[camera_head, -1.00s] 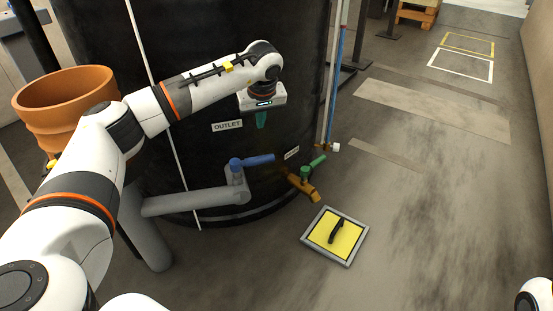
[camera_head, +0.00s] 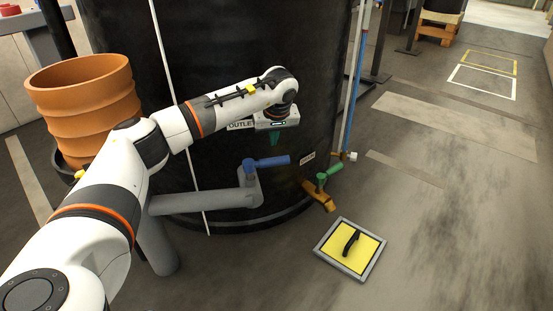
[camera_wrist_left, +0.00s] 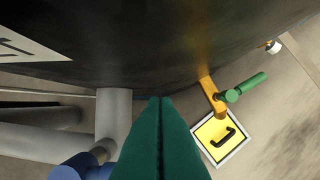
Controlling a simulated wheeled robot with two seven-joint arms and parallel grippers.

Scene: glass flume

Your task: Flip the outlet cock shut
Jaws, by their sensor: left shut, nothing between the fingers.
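The outlet cock is a blue lever (camera_head: 270,161) on a grey valve body (camera_head: 249,186), below the partly covered OUTLET label (camera_head: 240,125) on the black tank. The lever points right, roughly level, across the grey pipe's line. In the left wrist view the blue part (camera_wrist_left: 72,168) shows at the bottom edge, partly cut off. My left gripper (camera_head: 274,140) has green fingers pointing down, a little above the lever and apart from it in the picture. Its fingers (camera_wrist_left: 161,100) are together and empty. My right gripper is out of view.
A brass tap with a green lever (camera_head: 328,177) sits right of the cock, low on the tank. A yellow panel with a black handle (camera_head: 341,260) lies on the floor before it. A terracotta pot (camera_head: 85,105) stands left. Floor at right is clear.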

